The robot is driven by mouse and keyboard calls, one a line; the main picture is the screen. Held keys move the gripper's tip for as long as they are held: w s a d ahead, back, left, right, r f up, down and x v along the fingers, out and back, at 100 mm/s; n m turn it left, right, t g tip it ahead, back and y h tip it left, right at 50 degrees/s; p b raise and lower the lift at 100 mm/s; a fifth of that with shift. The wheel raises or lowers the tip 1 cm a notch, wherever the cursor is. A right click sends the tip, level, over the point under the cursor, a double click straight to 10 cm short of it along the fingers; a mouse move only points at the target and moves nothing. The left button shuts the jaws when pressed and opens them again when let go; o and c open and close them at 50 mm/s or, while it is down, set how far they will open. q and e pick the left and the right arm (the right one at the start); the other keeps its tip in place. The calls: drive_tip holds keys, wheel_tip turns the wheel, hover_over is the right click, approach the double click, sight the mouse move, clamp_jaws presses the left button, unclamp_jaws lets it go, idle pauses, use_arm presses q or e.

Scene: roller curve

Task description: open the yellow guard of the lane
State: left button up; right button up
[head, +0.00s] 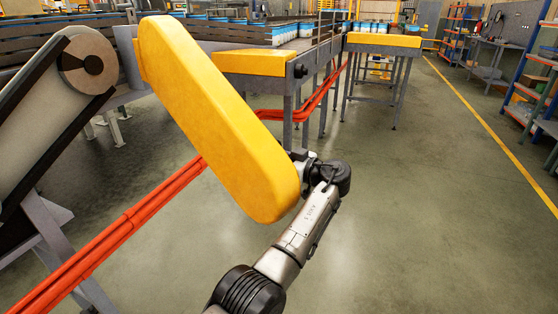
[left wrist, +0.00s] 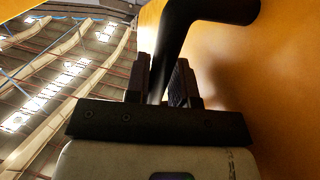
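The yellow guard (head: 210,115) is a long rounded cover in the middle of the head view. It stands out from the lane, its upper left end near the machine and its lower right end over open floor. The belt and end roller (head: 87,62) to its left are uncovered. My left arm reaches up from the bottom to the guard's far side, where the guard hides the fingers. In the left wrist view, a black handle (left wrist: 182,22) runs between the fingers of my left gripper (left wrist: 163,75), which look closed on it. The guard's yellow face (left wrist: 285,75) fills the right side. My right gripper is out of view.
Orange-red cable pipes (head: 125,222) run low along the machine frame. Conveyors with yellow end covers (head: 384,40) and cans stand behind. Shelves (head: 535,90) line the right side. The floor (head: 430,200) right of my arm is clear, with a yellow line (head: 490,130).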

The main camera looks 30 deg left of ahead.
use_arm(q)
drive_tip(key=o, duration=0.3)
drive_tip(key=shift+a, duration=0.1)
drive_tip(key=d, duration=1.4)
drive_tip(key=shift+s, duration=0.35)
drive_tip(key=shift+c, duration=0.2)
